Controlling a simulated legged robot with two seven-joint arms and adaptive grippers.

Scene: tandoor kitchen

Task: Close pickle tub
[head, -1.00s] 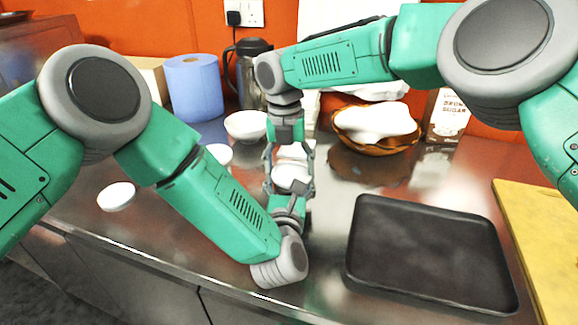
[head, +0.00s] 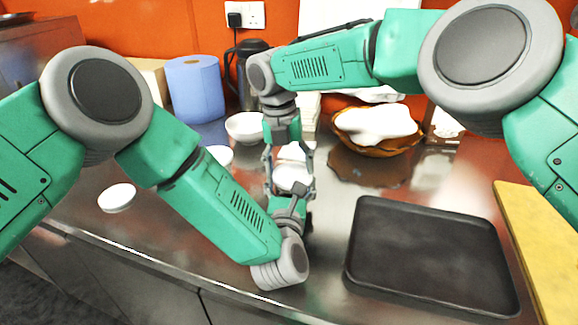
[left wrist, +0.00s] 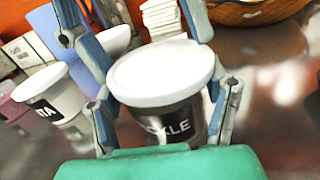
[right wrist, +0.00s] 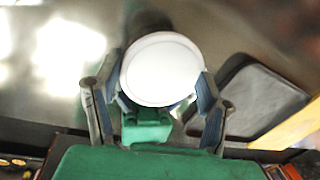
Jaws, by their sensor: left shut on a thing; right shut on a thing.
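The pickle tub (left wrist: 172,124) has a dark label with white letters, partly hidden by my left gripper. Its round white lid (left wrist: 160,72) lies on top of it; I cannot tell whether it is fully pressed down. The lid also shows in the head view (head: 292,178) and from above in the right wrist view (right wrist: 160,70). My left gripper (left wrist: 165,112) is shut around the tub's body from the near side. My right gripper (right wrist: 160,88) reaches down from above and is shut on the lid, one finger on each side.
A second white tub (left wrist: 52,98) with a dark label stands left of the pickle tub. A loose white lid (head: 116,197) lies on the counter at left. A black tray (head: 430,255) is at right, a bread basket (head: 378,148) behind. Bare counter lies between.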

